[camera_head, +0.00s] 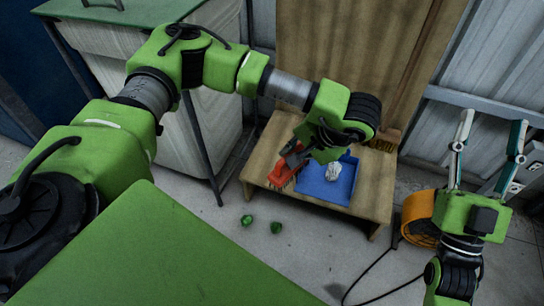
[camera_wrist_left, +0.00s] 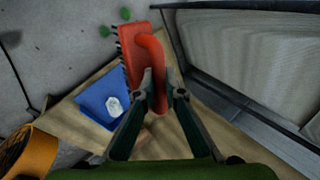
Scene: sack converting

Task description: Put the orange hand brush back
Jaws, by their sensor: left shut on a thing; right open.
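The orange hand brush (camera_head: 283,173) is at the left part of a low wooden bench (camera_head: 258,165). In the left wrist view the brush (camera_wrist_left: 135,62) shows its dark bristles on the left side and its curved handle between my fingers. My left gripper (camera_head: 298,156) is shut on that handle; its fingers also show in the left wrist view (camera_wrist_left: 159,88). I cannot tell whether the brush touches the bench. A blue dustpan-like tray (camera_head: 340,192) lies right beside the brush, with a white crumpled piece (camera_head: 333,171) in it. My right gripper (camera_head: 492,122) is open and empty at the right.
Two small green things (camera_head: 277,228) lie on the floor in front of the bench. An orange round object (camera_head: 417,212) stands right of the bench, with a dark cable on the floor. A grey cabinet (camera_head: 205,120) stands left; a tall brown board (camera_head: 350,50) stands behind.

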